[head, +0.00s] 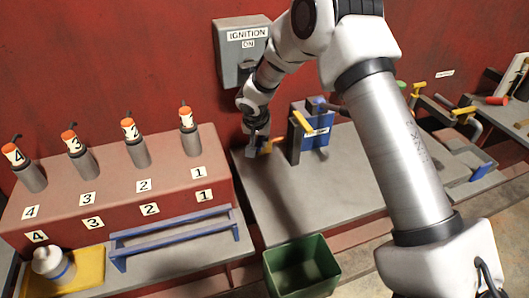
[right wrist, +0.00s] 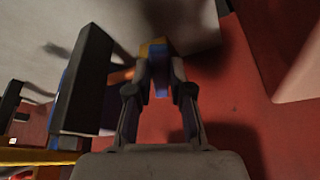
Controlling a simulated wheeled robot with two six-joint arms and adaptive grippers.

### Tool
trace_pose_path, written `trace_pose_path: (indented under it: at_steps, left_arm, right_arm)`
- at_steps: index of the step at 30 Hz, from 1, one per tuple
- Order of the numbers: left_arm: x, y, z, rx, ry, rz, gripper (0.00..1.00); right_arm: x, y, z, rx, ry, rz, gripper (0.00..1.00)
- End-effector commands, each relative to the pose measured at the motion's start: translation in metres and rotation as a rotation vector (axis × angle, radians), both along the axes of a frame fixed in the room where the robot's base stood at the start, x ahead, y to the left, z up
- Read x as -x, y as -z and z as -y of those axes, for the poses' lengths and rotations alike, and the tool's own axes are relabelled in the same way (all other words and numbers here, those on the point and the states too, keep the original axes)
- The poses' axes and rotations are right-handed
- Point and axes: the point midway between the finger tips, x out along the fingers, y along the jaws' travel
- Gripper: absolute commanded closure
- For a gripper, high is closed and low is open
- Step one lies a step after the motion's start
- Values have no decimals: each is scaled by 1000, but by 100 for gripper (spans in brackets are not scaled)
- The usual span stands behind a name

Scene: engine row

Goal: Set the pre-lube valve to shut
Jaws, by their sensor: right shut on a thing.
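My right gripper (head: 258,145) is low beside the red wall, left of a blue block with a white label (head: 314,131). It is shut on a small yellow handle (head: 270,146), which shows at its fingertips. In the right wrist view the fingers (right wrist: 160,68) close around a blue part, with the yellow handle (right wrist: 153,48) just beyond them. The label is too small to read, so I cannot tell for sure which part is the pre-lube valve or how it is set. My left gripper is out of view.
A grey ignition box (head: 240,60) marked ON hangs above the gripper. A dark upright post (head: 294,142) stands close right of it. A red engine block (head: 120,190) with numbered, orange-topped cylinders is at left. A green bin (head: 302,268) is in front. The grey bench (head: 290,195) is mostly bare.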

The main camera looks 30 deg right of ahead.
Motion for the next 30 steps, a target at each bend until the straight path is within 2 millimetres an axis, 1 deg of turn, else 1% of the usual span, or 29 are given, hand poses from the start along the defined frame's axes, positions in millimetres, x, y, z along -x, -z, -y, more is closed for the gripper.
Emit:
trace_pose_path:
  at_steps: [1, 6, 9, 19, 24, 30]
  left_arm:
    - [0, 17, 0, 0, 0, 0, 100]
    - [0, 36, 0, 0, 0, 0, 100]
    - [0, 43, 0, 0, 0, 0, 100]
    - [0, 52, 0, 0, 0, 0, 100]
    - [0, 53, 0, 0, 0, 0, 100]
    - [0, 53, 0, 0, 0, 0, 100]
  right_arm:
    - [-3, 9, -3, 1, 41, 3, 100]
    - [-11, 6, -11, 2, 201, 2, 100]
    - [-16, 5, -14, 1, 291, 0, 100]
    - [-29, 1, -21, 0, 517, 0, 100]
    - [-33, 1, -22, 0, 578, -1, 100]
    - [-35, 0, -22, 0, 608, -1, 100]
